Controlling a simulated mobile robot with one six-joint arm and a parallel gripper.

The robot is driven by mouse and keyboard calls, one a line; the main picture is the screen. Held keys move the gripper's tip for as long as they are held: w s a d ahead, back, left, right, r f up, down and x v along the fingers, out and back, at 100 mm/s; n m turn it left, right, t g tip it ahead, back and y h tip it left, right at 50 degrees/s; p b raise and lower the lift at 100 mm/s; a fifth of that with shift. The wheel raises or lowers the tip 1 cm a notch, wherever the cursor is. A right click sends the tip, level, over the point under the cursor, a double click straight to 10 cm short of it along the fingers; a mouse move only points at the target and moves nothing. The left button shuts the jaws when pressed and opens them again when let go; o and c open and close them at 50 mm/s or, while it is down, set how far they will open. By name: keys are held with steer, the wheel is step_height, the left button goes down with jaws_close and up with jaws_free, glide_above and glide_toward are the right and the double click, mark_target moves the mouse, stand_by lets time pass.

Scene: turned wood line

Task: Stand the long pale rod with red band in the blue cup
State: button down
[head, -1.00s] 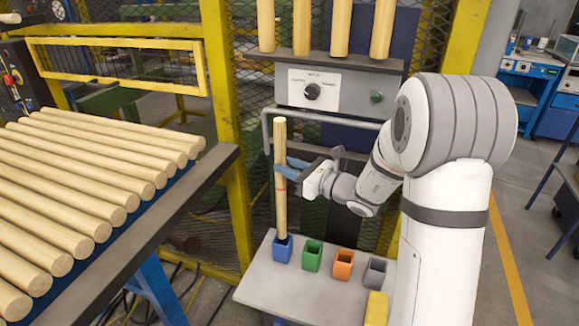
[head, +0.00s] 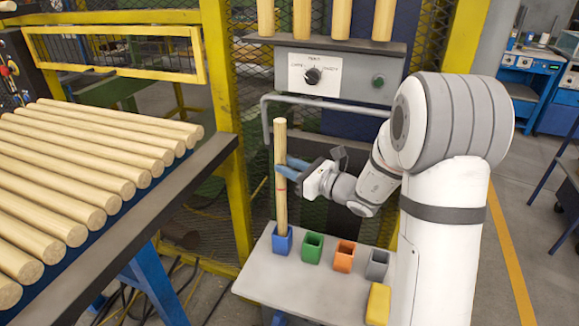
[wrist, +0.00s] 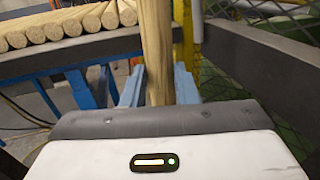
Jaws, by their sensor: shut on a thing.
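The long pale rod with a red band (head: 281,208) stands upright in the head view, its lower end inside the blue cup (head: 282,243). The cup hides the rod's bottom end, so I cannot tell whether it touches the cup floor. My gripper (head: 281,169) is shut on the rod around its middle, near the red band. In the wrist view the rod (wrist: 156,45) rises between my two blue fingers (wrist: 158,88).
The cup stands at the left end of a small grey table (head: 290,278). Green (head: 313,246), orange (head: 344,256) and grey (head: 376,264) cups follow to the right, with a yellow block (head: 378,304) in front. A rack of several pale rods (head: 90,160) is at left; a grey control box (head: 345,77) is behind.

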mark_target(286, 180)
steer(key=shift+f+b, duration=1.95)
steer(key=shift+f, duration=0.45)
jaws_free()
stand_by(0.5)
steer(key=v, duration=0.8)
steer(key=v, duration=0.8)
steer(key=shift+s+d, duration=0.3)
stand_by(1.1)
